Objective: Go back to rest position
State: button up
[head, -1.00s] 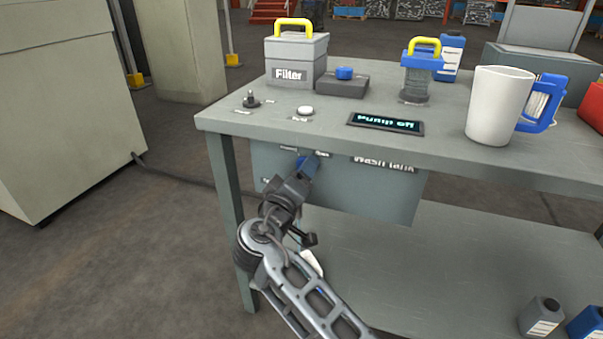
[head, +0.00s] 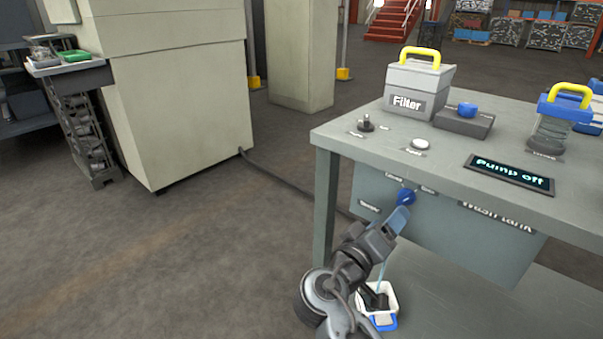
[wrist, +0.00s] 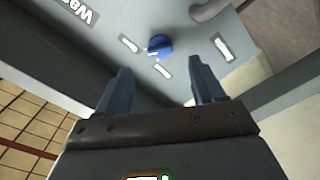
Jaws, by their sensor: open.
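My gripper (head: 398,222) is in front of the wash tank (head: 470,235) under the bench top. In the wrist view my gripper (wrist: 160,85) has its two blue fingers spread apart with nothing between them. A blue knob (head: 405,196) sits on the tank's front face, just beyond the fingertips. The knob also shows in the wrist view (wrist: 160,46), ahead of the gap between the fingers and apart from them. Small labels surround the knob. The display (head: 509,174) on the bench reads "Pump off".
The bench top (head: 345,135) holds a filter box (head: 417,88), a blue-topped block (head: 464,120) and a yellow-handled canister (head: 552,125). A white-and-blue container (head: 388,305) is below my gripper. A pale cabinet (head: 180,90) stands left. Open floor (head: 220,240) lies between cabinet and bench.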

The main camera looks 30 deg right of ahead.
jog(key=s+a+f+n+t+y, duration=0.25)
jog(key=s+f+y, duration=0.2)
jog(key=f, duration=0.25)
jog(key=s+a+f+n+t+y, duration=0.2)
jog(key=s+a+f+n+y, duration=0.15)
jog(key=s+f, duration=0.25)
jog(key=s+a+r+t+y, duration=0.1)
jog(key=s+a+y, duration=0.3)
jog(key=s, duration=0.4)
jog(key=s+a+r+t+y, duration=0.1)
jog(key=s+a+y, duration=0.35)
jog(key=s, duration=0.35)
jog(key=s+a+r+m+t, duration=0.2)
jog(key=s+r+m, duration=0.1)
jog(key=s+r, duration=0.65)
notch_tip(320, 180, up, 31)
jog(key=w+p, duration=0.1)
jog(key=p, duration=2.8)
jog(key=shift+w+d+f, duration=0.2)
jog(key=shift+w, duration=0.05)
